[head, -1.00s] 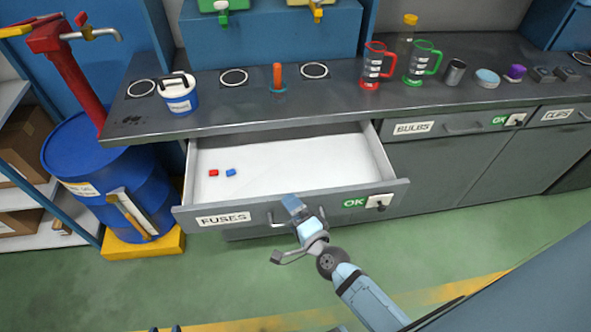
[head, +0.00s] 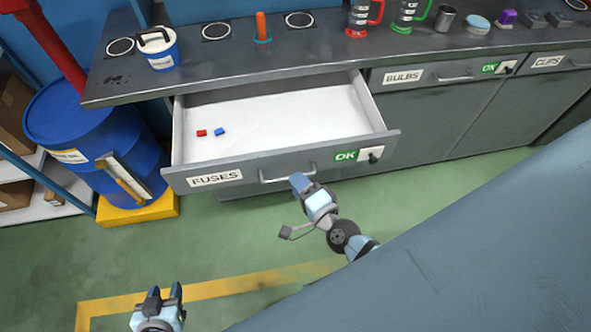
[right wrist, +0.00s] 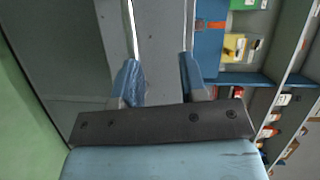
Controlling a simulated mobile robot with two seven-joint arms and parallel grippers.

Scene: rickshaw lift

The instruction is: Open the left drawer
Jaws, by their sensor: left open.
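The left drawer, labelled FUSES (head: 214,178), is pulled out from under the counter and its white inside shows. A red fuse (head: 202,133) and a blue fuse (head: 220,132) lie in it. Its bar handle (head: 272,180) is on the grey front. My right gripper (head: 300,183) is in front of the drawer at the handle's right end and hides part of it. In the right wrist view the right gripper's blue fingers (right wrist: 160,80) are apart. Whether they touch the handle cannot be told. My left gripper (head: 164,294) is open and empty over the floor at bottom left.
A blue barrel (head: 90,135) on a yellow base stands left of the drawer. The BULBS drawer (head: 424,77) and CLIPS drawer (head: 555,62) are shut to the right. The counter (head: 330,45) carries a bucket, jugs and other items. Green floor in front is clear.

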